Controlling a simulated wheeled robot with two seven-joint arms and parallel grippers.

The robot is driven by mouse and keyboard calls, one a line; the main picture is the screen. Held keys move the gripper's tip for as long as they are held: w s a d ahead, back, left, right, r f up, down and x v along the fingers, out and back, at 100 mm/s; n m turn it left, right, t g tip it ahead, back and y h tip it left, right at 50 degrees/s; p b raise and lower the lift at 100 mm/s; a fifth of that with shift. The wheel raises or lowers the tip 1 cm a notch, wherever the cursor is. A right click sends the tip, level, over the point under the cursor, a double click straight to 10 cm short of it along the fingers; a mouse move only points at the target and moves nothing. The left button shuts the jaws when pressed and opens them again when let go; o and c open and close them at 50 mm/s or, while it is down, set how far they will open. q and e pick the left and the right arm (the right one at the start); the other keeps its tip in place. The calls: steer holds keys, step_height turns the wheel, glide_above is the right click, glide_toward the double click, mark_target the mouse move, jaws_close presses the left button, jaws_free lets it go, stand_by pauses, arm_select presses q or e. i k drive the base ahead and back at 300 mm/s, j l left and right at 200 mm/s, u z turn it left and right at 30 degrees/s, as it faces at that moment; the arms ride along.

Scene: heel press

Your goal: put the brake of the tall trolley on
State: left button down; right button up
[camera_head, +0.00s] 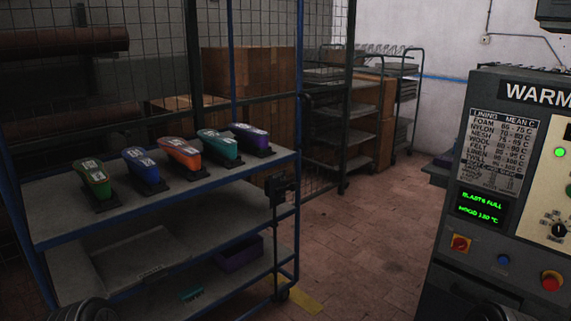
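The tall trolley with a blue frame (160,216) stands at the left, its shelves one above another. On its right side a dark bracket or handle-like part (280,185) sits just under the top shelf, with a thin dark rod running down from it. A dark castor (282,294) shows at the trolley's lower right corner. I cannot tell from here whether a brake is on or off. Neither of my grippers shows; only dark rounded parts, likely of my arms, cut in at the bottom edge.
Several coloured shoe-like pieces (180,157) stand in a row on the top shelf. A purple bin (239,253) is lower down. A control cabinet (490,245) stands at the right. Tiled floor (365,240) is open between. A mesh fence, cartons and another trolley (400,105) are behind.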

mark_target(293, 187)
steer(key=i+z, duration=0.2)
steer(key=i, duration=1.95)
